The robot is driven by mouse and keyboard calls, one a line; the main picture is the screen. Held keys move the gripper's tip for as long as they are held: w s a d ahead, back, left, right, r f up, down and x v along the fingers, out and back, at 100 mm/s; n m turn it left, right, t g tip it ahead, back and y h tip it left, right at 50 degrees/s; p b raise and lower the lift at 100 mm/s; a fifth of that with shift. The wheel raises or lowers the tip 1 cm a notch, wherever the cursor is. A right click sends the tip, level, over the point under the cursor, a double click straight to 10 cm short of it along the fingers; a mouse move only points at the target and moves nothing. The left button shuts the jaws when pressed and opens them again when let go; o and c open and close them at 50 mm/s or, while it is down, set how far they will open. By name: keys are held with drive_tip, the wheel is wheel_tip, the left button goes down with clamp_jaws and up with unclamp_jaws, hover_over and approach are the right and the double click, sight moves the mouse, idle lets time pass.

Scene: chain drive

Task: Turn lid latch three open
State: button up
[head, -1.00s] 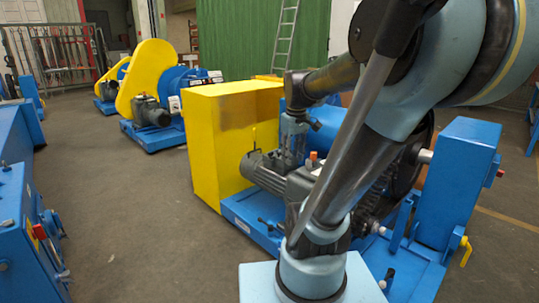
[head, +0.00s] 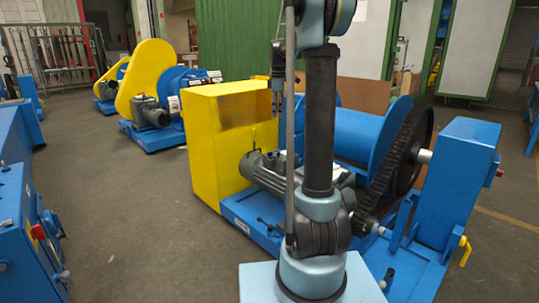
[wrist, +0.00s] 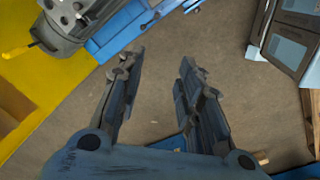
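My gripper (wrist: 162,58) is open and empty in the wrist view, its two fingers apart above bare floor. I cannot pick out lid latch three.
A blue drum (head: 350,135) and a dark chain wheel (head: 408,150) stand behind my arm, beside a blue post (head: 458,180). A blue unit with a red knob (head: 38,231) is at far left. Grey floor (head: 130,210) lies open between.

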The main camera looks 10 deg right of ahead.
drive_tip(key=w+f+n, duration=0.3)
drive_tip(key=w, duration=0.5)
drive_tip(key=w+f+n, duration=0.2)
drive_tip(key=w+f, duration=0.1)
drive_tip(key=w, duration=0.5)
drive_tip(key=n, duration=0.5)
hover_over(271, 154)
wheel_tip(271, 154, down, 10)
drive_tip(key=r, duration=0.1)
drive_tip(key=shift+g, duration=0.4)
drive_tip(key=f, duration=1.7)
drive_tip(key=shift+w+a+f, duration=0.2)
drive_tip(key=shift+w, duration=0.1)
drive_tip(key=shift+c, duration=0.3)
clamp_jaws()
drive_tip(key=shift+a, duration=0.15)
